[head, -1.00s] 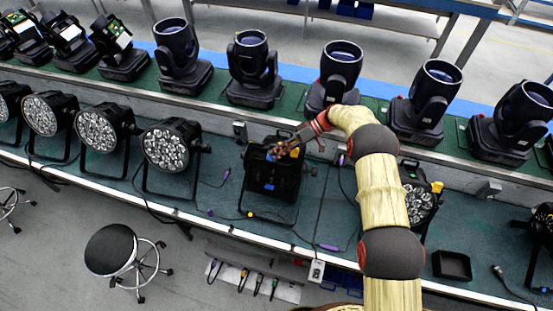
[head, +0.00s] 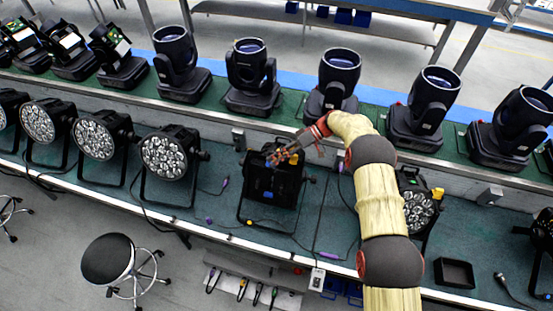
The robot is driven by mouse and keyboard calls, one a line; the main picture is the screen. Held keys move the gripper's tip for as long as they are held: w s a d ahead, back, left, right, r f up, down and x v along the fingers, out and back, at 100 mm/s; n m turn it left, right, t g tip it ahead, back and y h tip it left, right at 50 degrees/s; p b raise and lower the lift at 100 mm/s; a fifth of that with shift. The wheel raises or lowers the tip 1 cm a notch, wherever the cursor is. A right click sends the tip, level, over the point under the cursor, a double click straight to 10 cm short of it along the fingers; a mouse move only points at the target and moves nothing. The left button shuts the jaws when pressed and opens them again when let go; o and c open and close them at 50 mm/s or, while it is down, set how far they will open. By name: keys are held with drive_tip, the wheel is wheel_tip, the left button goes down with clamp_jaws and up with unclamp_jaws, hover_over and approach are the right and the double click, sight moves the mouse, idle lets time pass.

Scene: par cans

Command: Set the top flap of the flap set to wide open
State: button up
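A dark par can fixture (head: 271,186) stands on the green bench, below and left of the middle of the head view. It is the unit under my gripper, and a flap set cannot be made out clearly on it. My gripper (head: 275,158) is at the top of this fixture, reaching in from the right. The fingers look spread a little, but they are small and blurred against the dark body. Whether they touch a flap cannot be told. My gripper and wrist hide part of the fixture's top.
Several par cans (head: 168,153) with LED faces stand to the left, and another (head: 420,207) stands behind my arm. Moving heads (head: 252,75) line the raised shelf behind. A black tray (head: 455,273) lies at right. Cables lie on the bench. A stool (head: 108,259) stands in front.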

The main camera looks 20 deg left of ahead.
drive_tip(key=shift+w+d, duration=0.1)
drive_tip(key=v, duration=1.1)
drive_tip(key=shift+w+d+r, duration=0.2)
drive_tip(key=shift+d, duration=0.05)
